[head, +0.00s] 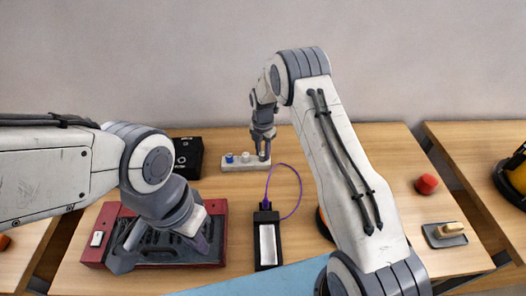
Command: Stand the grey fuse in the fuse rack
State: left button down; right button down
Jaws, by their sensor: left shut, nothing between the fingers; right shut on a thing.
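The fuse rack (234,166) is a pale block at the back middle of the table. A blue fuse (229,158) and a white fuse (245,157) stand in it, left and centre. My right gripper (263,155) points down over the rack's right end, shut on the grey fuse. The fuse is small and mostly hidden by the fingers; I cannot tell whether it is seated in the rack. My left gripper (160,245) is shut and empty over the red tray at the front left, well away from the rack.
The red tray (92,252) holds dark contents. A black box (188,158) stands left of the rack. A black device (267,243) with a purple cable (300,190) lies in the middle. A red knob (427,184) and a grey pad with a tan block (446,233) are at right.

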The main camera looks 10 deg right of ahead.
aim_at(263, 153)
jog(key=c, duration=0.5)
grip_release()
jog(key=shift+r+b, duration=1)
jog(key=shift+r, duration=4.25)
jog(key=shift+a, duration=0.1)
